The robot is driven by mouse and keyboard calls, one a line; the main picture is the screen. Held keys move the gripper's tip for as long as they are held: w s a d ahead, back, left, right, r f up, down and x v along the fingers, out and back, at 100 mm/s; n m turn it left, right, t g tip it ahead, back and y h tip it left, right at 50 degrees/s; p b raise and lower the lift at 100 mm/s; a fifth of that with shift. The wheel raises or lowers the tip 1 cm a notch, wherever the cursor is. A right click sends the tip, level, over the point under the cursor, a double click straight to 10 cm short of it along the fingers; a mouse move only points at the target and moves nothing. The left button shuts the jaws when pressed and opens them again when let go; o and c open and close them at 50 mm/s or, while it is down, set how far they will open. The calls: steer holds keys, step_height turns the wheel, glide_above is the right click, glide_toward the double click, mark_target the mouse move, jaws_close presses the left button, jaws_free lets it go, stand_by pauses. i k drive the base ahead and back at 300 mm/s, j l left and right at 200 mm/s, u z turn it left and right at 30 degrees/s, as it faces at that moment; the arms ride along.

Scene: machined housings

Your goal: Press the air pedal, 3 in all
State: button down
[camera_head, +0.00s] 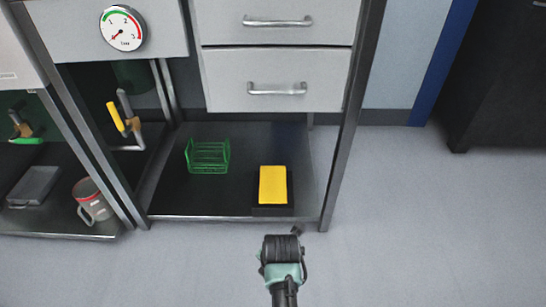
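The air pedal (273,184) is a yellow plate on a black base, standing at the front right of the dark lower shelf. A round white gauge (122,28) with green and red arcs is on the grey panel at upper left. Its red needle points to the lower left, near the low end. My gripper (283,246) is in front of the shelf's front edge, below the pedal in the picture and apart from it. It is seen from behind, and its fingers are hidden.
A green wire rack (208,156) stands left of the pedal. A steel post (345,130) rises at the shelf's right. Drawers (278,82) hang above. A mug (92,201) and a grey tray (34,187) are at left. The floor (430,220) at right is clear.

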mark_target(272, 180)
steer(key=i, duration=1.75)
